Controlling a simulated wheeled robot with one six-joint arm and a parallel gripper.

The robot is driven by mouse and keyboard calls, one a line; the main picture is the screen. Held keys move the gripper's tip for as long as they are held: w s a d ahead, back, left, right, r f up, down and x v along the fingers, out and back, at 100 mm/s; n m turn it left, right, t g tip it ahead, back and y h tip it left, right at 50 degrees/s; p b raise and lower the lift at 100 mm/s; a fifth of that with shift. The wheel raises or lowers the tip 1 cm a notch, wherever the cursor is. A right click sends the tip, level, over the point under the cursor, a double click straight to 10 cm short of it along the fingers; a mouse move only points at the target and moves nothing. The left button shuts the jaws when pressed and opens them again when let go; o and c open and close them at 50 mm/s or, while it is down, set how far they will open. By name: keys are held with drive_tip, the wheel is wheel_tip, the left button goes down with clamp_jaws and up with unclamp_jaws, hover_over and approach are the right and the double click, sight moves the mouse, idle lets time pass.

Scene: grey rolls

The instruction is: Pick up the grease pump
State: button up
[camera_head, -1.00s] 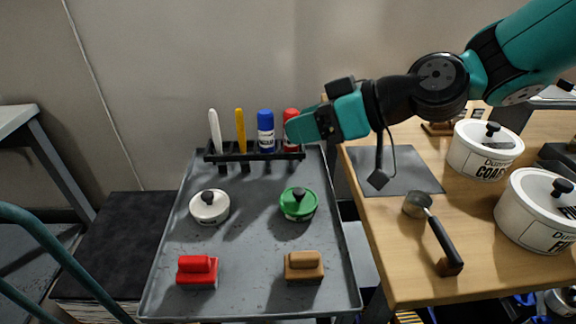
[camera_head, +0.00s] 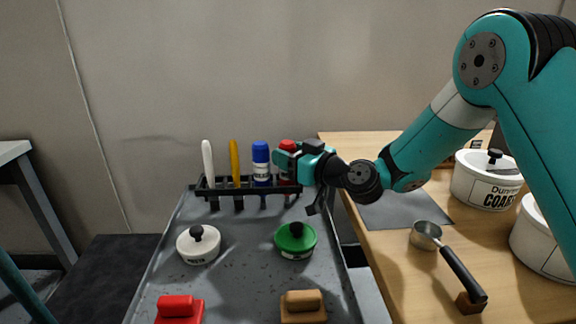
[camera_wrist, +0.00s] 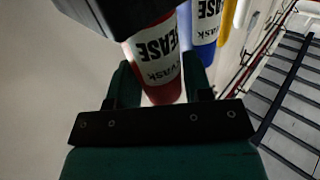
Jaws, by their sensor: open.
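A red-capped bottle (camera_head: 288,146) stands at the right end of a black rack (camera_head: 225,188) at the back of the grey tray. In the wrist view its white label (camera_wrist: 155,50) reads part of "GREASE". A blue-capped bottle (camera_head: 261,153) stands just left of it, and its label (camera_wrist: 207,20) also shows "EASE" in the wrist view. My gripper (camera_head: 284,160) is open at the red bottle. In the wrist view the fingers (camera_wrist: 162,85) lie on either side of the red bottle; whether they touch it I cannot tell. My gripper hides part of the bottle in the head view.
A white tool (camera_head: 208,165) and a yellow tool (camera_head: 235,163) stand in the rack. A white lidded pot (camera_head: 199,248), a green one (camera_head: 296,243), a red block (camera_head: 179,312) and a brown block (camera_head: 303,310) sit on the tray. A wooden bench (camera_head: 385,270) with containers stands right.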

drive_tip(key=shift+w+a, duration=0.15)
drive_tip(key=c, duration=0.6)
drive_tip(key=shift+o, duration=0.2)
